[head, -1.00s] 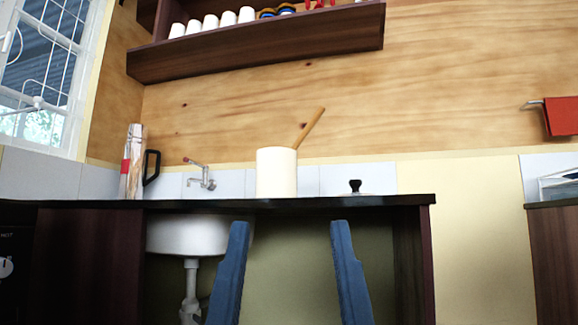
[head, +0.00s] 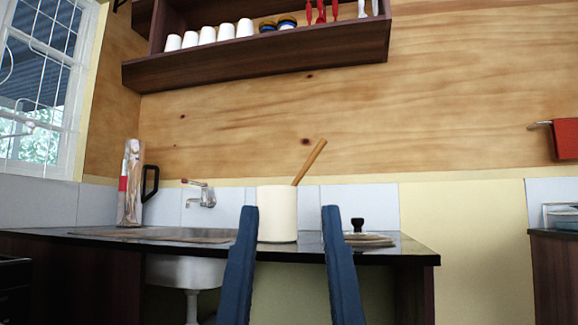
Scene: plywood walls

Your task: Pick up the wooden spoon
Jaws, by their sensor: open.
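The wooden spoon (head: 311,161) stands tilted to the right in a cream-white pot (head: 277,214) on the dark counter. Only its upper handle shows above the rim; the lower part is hidden inside the pot. My gripper (head: 290,212) has two blue fingers, apart and with nothing between them that I can see held. In the head view the fingertips frame the pot from in front, left and right. The spoon handle rises above the fingertips. How far the fingers are from the pot is hard to tell.
The dark counter (head: 405,252) has a sink with a tap (head: 200,193) at left. A black-knobbed lid (head: 358,238) lies right of the pot. A shelf (head: 250,55) with white cups hangs above.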

